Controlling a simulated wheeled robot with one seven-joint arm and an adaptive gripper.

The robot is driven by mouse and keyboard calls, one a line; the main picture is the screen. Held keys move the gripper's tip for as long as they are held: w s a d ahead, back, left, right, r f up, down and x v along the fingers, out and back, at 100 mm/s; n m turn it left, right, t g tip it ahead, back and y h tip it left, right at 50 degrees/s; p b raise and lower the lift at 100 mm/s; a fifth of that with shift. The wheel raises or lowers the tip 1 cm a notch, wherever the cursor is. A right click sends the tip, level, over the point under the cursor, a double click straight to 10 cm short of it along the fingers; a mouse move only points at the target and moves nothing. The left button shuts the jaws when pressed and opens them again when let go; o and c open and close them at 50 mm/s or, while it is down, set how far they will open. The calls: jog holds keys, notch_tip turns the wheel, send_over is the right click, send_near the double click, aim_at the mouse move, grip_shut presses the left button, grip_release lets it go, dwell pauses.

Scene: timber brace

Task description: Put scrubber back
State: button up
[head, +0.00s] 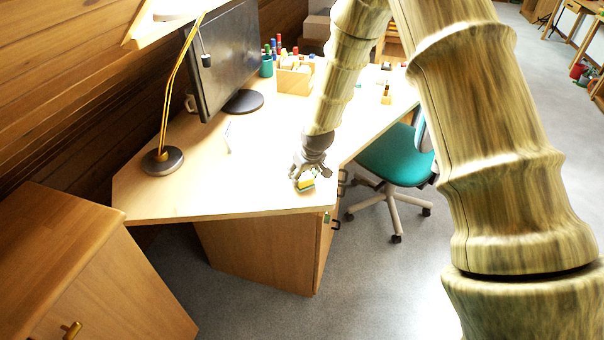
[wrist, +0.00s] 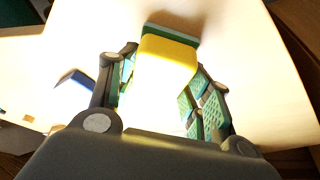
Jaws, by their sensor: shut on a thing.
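The scrubber (head: 306,183) is a yellow block with a green side. My gripper (head: 303,174) is shut on it above the near part of the desk. In the wrist view the yellow scrubber (wrist: 165,58) sits between the two finger pads of my gripper (wrist: 165,90), with its green layer on the far side. I cannot tell whether the scrubber touches the desk top. The desk (head: 215,190) is pale wood with a bright, washed-out surface.
A lamp (head: 162,160) and a monitor (head: 225,60) stand on the desk's left side. A wooden organiser (head: 294,80) and a green pen cup (head: 266,66) stand at the back. A teal chair (head: 392,155) is right of the desk. A wooden cabinet (head: 90,250) is at lower left.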

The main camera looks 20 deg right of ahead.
jog(key=o, duration=1.3)
jog(key=b+v, duration=0.1)
jog(key=v, duration=1.1)
